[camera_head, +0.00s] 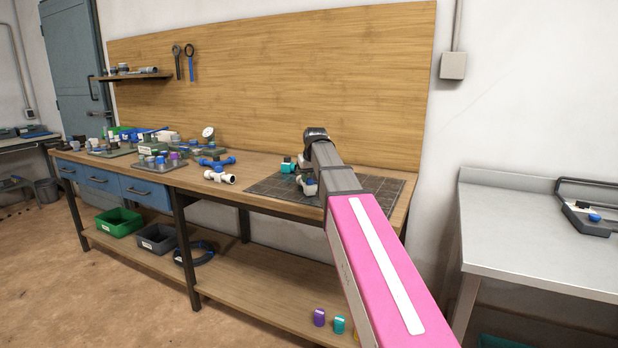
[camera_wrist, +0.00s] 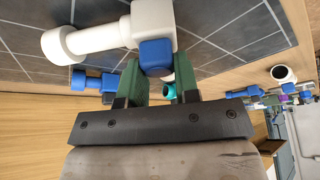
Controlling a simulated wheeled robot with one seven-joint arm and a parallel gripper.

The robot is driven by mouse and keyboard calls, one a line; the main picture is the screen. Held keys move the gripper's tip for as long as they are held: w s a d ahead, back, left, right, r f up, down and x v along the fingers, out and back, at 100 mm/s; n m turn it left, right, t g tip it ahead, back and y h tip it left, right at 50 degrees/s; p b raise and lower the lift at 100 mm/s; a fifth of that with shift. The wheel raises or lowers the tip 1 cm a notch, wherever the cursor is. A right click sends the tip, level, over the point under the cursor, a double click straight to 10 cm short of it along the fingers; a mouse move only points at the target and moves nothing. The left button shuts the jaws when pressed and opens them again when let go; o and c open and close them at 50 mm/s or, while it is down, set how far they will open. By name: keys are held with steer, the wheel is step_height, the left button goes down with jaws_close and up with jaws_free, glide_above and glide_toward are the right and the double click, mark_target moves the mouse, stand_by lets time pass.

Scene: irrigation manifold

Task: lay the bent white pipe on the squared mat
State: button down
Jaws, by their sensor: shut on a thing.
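The bent white pipe (camera_wrist: 95,38) shows in the wrist view as a white tube with a rounded end, a square white corner and a blue collar (camera_wrist: 156,53). My gripper (camera_wrist: 159,82) is shut on it, with one green finger on each side near the blue collar. In the head view the pipe (camera_head: 309,188) shows in part below my arm, over the squared mat (camera_head: 262,188). The dark grey mat with pale lines (camera_wrist: 225,25) fills the top of the wrist view. I cannot tell whether the pipe touches the mat. My arm hides part of the mat.
A teal fitting (camera_head: 288,164) stands by the mat's back part. A white fitting (camera_head: 219,176) and a blue one (camera_head: 216,161) lie left of the mat. Trays with several parts (camera_head: 160,163) stand farther left. A wooden board (camera_head: 270,85) closes the bench's back.

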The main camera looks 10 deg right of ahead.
steer(key=shift+f, duration=0.1)
steer(key=c, duration=0.8)
jaws_free()
steer(key=shift+c, duration=0.2)
